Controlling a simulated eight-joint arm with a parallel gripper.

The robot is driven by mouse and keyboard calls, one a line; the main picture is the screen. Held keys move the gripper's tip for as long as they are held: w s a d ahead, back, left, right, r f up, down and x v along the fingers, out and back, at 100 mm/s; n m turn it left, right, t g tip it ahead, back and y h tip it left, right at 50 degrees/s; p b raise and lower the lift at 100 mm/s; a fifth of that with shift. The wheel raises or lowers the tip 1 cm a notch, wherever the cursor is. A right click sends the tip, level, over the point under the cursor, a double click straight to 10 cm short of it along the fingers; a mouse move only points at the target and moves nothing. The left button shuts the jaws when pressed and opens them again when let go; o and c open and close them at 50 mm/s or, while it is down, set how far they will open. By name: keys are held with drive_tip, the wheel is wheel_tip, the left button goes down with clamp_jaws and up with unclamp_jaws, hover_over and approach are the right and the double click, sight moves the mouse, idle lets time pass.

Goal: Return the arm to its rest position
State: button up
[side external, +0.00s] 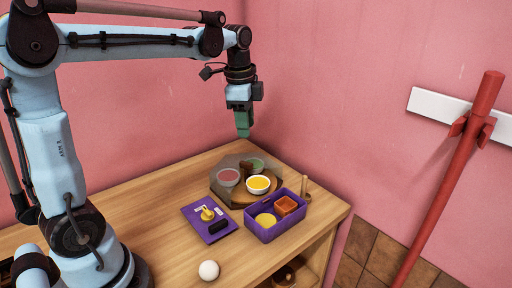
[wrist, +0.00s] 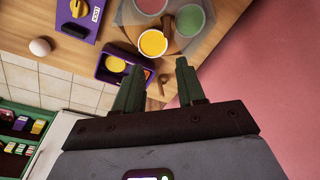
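My gripper (side external: 243,133) hangs pointing down in the side external view, high above the back of the wooden table (side external: 150,200). It touches nothing there. In the wrist view its two green fingers (wrist: 160,65) stand apart with nothing between them, so it is open and empty. My arm is raised and reaches out over the table.
Below the gripper stands a grey tray (side external: 219,189) with several bowls, including a yellow-filled one (side external: 258,184). Pink walls rise behind; a red pole (side external: 450,185) stands right.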

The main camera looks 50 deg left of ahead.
drive_tip(key=s+d+f+n+t, duration=0.5)
drive_tip(key=s+d+n+t, duration=0.1)
drive_tip(key=s+d+n, duration=0.3)
drive_tip(key=shift+s+f+n, duration=0.25)
drive_tip(key=shift+s+n, duration=0.25)
drive_tip(key=shift+s, duration=0.1)
